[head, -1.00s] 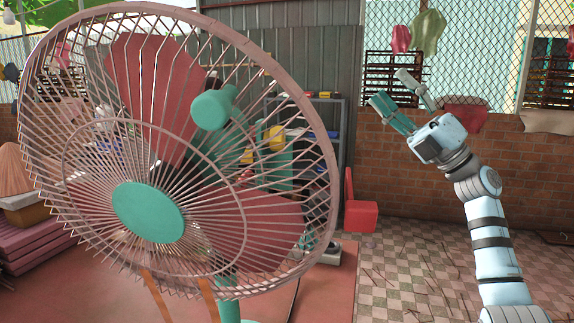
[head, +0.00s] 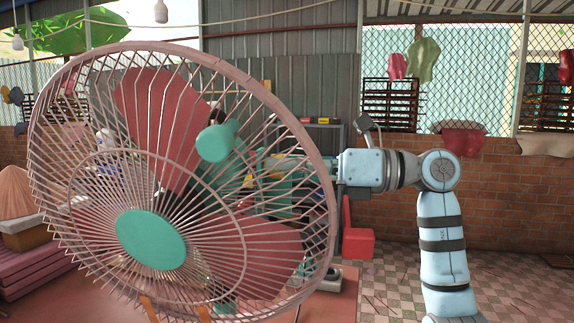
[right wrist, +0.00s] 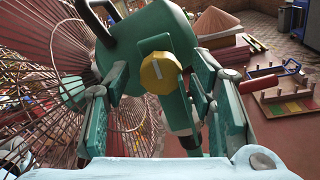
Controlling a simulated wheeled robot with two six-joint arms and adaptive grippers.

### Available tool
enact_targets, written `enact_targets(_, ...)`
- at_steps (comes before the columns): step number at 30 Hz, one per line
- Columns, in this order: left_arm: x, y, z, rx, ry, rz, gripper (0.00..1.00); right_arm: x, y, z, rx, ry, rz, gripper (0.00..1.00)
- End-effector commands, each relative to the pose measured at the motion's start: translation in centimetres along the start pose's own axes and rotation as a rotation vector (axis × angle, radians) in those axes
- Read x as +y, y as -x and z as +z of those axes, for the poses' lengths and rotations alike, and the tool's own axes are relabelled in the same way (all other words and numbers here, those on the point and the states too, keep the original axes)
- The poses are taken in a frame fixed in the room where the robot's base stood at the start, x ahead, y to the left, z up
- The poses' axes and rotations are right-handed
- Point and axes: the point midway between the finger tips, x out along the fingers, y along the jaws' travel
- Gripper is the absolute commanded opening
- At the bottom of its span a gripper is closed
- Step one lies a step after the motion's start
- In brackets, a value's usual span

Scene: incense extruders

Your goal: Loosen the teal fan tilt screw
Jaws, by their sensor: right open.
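The teal fan with its round wire cage (head: 150,240) fills the left of the head view. Its teal motor housing and neck (right wrist: 155,30) show from behind in the right wrist view. A yellow round screw knob (right wrist: 160,72) sits on the neck's tilt joint; I cannot make it out in the head view. My right gripper (right wrist: 157,92) is open, its teal fingers on either side of the knob and neck. I see no clear contact. In the head view its fingers are mostly hidden behind the cage's right edge. My left gripper is not in view.
A red chair (head: 358,238) stands behind on the checkered floor. In the right wrist view, a wooden rack with pegs (right wrist: 285,95) lies at the right and stacked pink trays (right wrist: 228,50) stand farther back. The cage is close on the left.

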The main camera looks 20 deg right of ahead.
Motion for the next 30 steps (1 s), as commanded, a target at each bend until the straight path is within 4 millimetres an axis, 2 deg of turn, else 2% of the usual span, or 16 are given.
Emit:
enact_targets(7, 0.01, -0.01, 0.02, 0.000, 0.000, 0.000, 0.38, -0.02, -0.16, -0.02, 0.000, 0.000, 0.000, 0.50)
enact_targets(16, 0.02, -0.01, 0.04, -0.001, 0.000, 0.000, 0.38, -0.02, -0.13, -0.02, 0.000, 0.000, 0.000, 0.02)
enact_targets(30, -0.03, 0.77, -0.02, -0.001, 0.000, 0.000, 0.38, -0.02, -0.12, 0.13, 0.000, 0.091, 0.000, 0.02)
